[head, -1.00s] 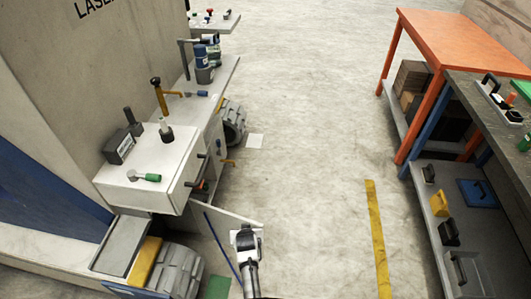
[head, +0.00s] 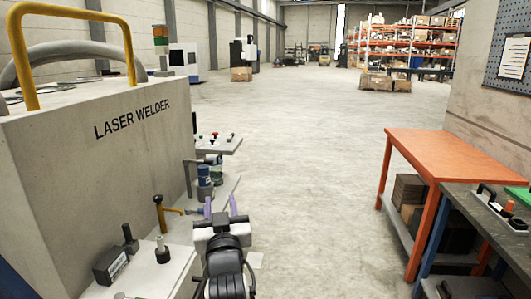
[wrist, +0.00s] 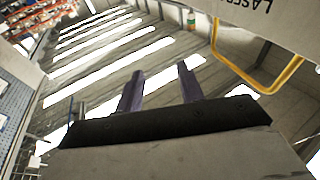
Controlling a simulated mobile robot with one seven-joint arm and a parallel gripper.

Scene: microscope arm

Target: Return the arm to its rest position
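My gripper (head: 220,208) is raised in front of my body in the head view, pointing away from me, with its two purple fingers apart and nothing between them. In the wrist view my gripper (wrist: 160,88) also shows two spread fingers with an empty gap. The wrist camera looks up at the ceiling lights. My arm shows below the gripper, dark and folded close to the bottom edge of the head view.
A laser welder (head: 90,150) with a yellow handle (head: 75,15) stands at left. A cart with bottles and tools stands beside it. An orange table (head: 460,158) and a grey workbench (head: 505,225) stand at right. The floor (head: 310,150) between is clear.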

